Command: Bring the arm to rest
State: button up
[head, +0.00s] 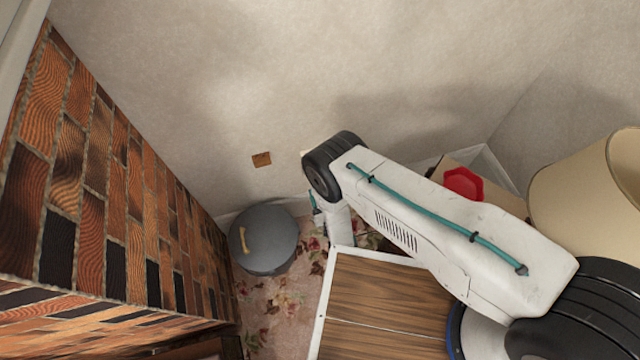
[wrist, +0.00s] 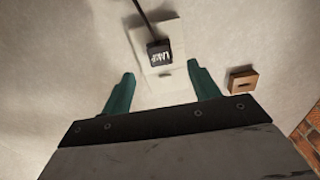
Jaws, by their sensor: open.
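My arm (head: 430,220) is white with a teal cable and reaches from the lower right over a wooden-topped surface toward the wall. Its elbow is bent near the middle of the head view, and the forearm drops behind it. My gripper is mostly hidden in the head view, where only a bit of teal shows below the elbow. In the wrist view my gripper (wrist: 161,84) has its two teal fingers spread wide with nothing between them. They point toward the pale wall, with a white wall plate (wrist: 150,62) and a black plug (wrist: 159,54) beyond them.
A brick fireplace (head: 95,190) stands at the left. A grey round lidded bin (head: 275,230) is on the floral carpet. The wooden top (head: 375,290) lies under my arm. A box with a red item (head: 463,183) and a beige lampshade (head: 575,195) are at the right.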

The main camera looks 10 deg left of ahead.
jog(key=shift+s+d, duration=0.2)
jog(key=shift+s, duration=0.1)
